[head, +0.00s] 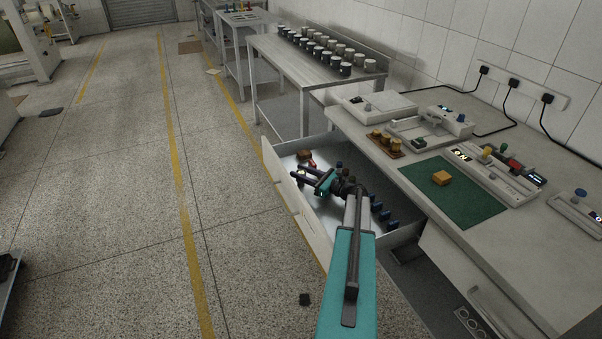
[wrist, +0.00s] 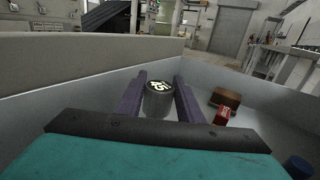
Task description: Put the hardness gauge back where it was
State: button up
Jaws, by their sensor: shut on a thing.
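The hardness gauge (wrist: 157,100) is a short grey cylinder with a dark top and bright digits. In the wrist view it stands upright between the two dark fingers of my gripper (wrist: 159,88), which is shut on it. In the head view my gripper (head: 302,174) is inside the open white drawer (head: 313,223), near its front left corner. The gauge is small there and mostly hidden by the fingers. I cannot tell whether its base touches the drawer floor.
A brown block (wrist: 225,98) and a red item (wrist: 223,117) lie in the drawer right of my gripper. Several blue-topped pieces (head: 377,206) stand further right. The drawer walls enclose the gripper.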

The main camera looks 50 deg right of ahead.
jog(key=o, duration=1.3)
jog(key=shift+r, duration=0.1)
jog(key=shift+s, duration=0.1)
jog(key=b+v, duration=0.1)
jog(key=v, duration=0.5)
jog(key=shift+s, duration=0.3)
jog(key=shift+s+d, duration=0.1)
jog(key=shift+s, duration=0.25)
jog(key=shift+r, duration=0.15)
